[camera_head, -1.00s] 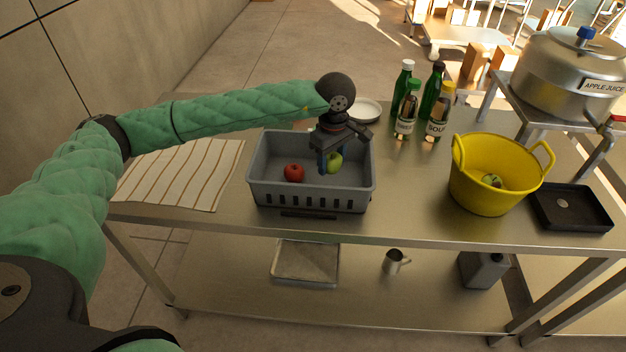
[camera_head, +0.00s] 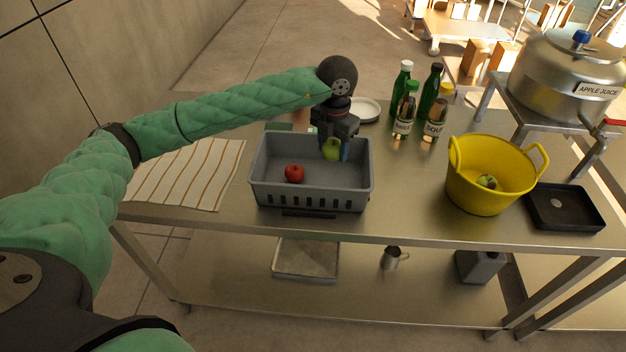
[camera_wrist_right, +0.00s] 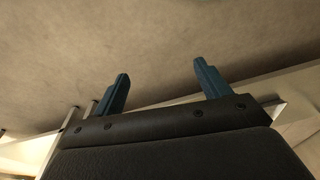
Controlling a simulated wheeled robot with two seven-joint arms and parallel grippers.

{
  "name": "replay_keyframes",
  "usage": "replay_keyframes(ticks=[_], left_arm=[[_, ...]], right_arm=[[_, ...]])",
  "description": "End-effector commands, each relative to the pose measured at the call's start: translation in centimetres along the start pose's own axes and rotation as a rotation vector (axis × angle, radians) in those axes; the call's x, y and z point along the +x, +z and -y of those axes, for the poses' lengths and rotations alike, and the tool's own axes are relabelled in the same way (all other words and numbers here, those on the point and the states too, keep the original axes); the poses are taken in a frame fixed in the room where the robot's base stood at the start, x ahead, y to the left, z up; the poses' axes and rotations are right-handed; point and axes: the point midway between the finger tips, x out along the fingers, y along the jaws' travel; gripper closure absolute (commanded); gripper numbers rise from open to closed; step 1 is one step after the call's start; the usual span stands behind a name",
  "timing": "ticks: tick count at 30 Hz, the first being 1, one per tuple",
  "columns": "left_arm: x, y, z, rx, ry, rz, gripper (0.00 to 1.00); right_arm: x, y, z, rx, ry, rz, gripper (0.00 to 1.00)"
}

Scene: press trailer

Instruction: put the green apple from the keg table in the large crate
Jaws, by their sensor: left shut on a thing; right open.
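The large grey crate (camera_head: 262,172) stands on the steel table. A red apple (camera_head: 294,173) lies on its floor. My left gripper (camera_head: 333,150) points down over the crate's right back part, shut on a green apple (camera_head: 331,150). The fingers partly hide this apple, and I cannot tell whether it touches the crate floor. Another greenish apple (camera_head: 487,182) lies in the yellow tub (camera_head: 478,201). My right gripper (camera_wrist_right: 163,92) shows in the right wrist view, open and empty, with its two blue fingers apart.
A striped cloth (camera_head: 187,174) lies left of the crate. A white plate (camera_head: 366,109) and several bottles (camera_head: 404,122) stand behind. A black tray (camera_head: 566,207) and a steel keg (camera_head: 570,75) on a stand are at the right. The table between crate and tub is clear.

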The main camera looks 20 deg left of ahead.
Motion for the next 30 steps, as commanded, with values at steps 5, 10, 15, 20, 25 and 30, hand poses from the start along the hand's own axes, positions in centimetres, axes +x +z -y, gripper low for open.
replay_keyframes(ticks=[5, 10, 15, 20, 25, 30], left_arm=[[-0.4, 0.0, 0.0, -0.156, -0.001, -0.001, 0.74], [0.1, 0.0, 0.0, -0.205, -0.002, -0.004, 0.74], [2.6, -0.1, 0.0, -0.207, -0.002, -0.005, 0.74], [4.8, 0.0, 0.0, -0.205, -0.002, -0.003, 0.74], [6.0, 0.0, 0.0, -0.204, -0.002, -0.002, 0.74], [7.5, 0.0, 0.0, -0.205, -0.001, -0.004, 0.74]], right_arm=[[0.9, 0.6, -0.2, 0.000, 0.002, 0.001, 0.25], [1.8, 0.8, -0.4, -0.001, 0.005, -0.002, 0.25], [4.3, 1.6, -1.1, -0.006, 0.015, -0.012, 0.25], [6.4, 2.4, -1.6, -0.011, 0.023, -0.025, 0.25], [7.4, 2.8, -1.9, -0.013, 0.026, -0.031, 0.25], [8.7, 3.5, -2.4, -0.018, 0.032, -0.039, 0.25]])
